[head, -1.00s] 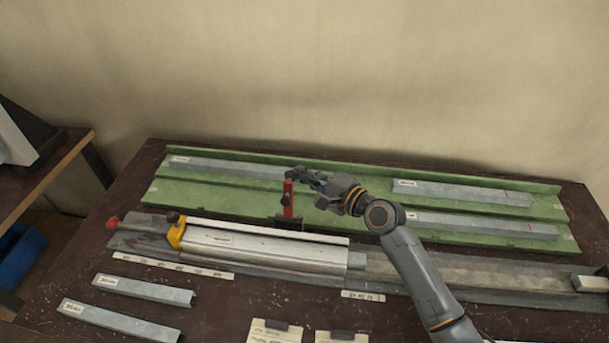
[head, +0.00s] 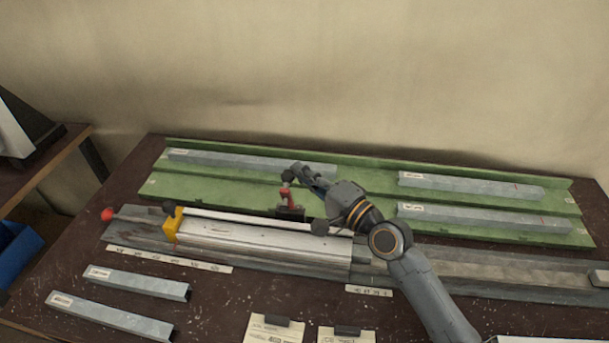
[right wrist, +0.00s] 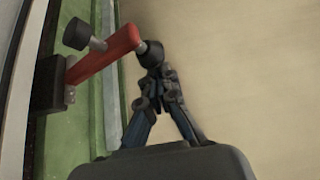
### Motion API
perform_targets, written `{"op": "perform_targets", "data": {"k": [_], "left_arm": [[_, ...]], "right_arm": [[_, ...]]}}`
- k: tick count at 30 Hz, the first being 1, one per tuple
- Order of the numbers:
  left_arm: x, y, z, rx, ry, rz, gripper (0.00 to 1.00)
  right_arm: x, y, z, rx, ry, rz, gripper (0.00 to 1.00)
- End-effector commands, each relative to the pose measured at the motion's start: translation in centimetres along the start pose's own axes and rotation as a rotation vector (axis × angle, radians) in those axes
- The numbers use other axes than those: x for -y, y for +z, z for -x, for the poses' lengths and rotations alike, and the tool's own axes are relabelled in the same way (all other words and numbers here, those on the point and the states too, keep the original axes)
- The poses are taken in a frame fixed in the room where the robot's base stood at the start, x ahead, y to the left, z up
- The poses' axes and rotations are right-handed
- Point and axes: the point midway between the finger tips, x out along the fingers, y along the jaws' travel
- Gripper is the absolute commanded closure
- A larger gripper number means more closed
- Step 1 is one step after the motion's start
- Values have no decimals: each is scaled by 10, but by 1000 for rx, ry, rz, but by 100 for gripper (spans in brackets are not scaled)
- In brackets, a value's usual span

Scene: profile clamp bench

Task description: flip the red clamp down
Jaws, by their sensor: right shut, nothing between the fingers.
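The red clamp (head: 286,195) stands on a dark base behind the long metal profile fixture, its red lever raised. In the right wrist view the red lever (right wrist: 105,56) slants up from the dark base at left, with a black knob on its side and a black tip (right wrist: 150,53). My right gripper (head: 305,176) is shut and empty, just right of the clamp's top. In the right wrist view its fingertips (right wrist: 157,80) are closed together right beside the black tip. I cannot tell whether they touch it. My left gripper is not in view.
The fixture's yellow block (head: 173,225) and a red knob (head: 107,214) are at left. A green tray (head: 220,190) with several grey profiles lies behind the clamp. Loose profiles (head: 137,282) and paper notes (head: 273,330) are in front.

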Motion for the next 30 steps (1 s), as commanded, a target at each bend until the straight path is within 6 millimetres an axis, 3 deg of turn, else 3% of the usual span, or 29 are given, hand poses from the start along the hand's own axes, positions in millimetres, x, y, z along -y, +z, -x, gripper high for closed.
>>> {"op": "perform_targets", "data": {"k": [15, 30], "left_arm": [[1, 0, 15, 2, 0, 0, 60], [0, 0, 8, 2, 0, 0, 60]], "right_arm": [[-5, 36, 27, 0, 3, -3, 100], [-29, 64, 48, -1, 2, -2, 100]]}}
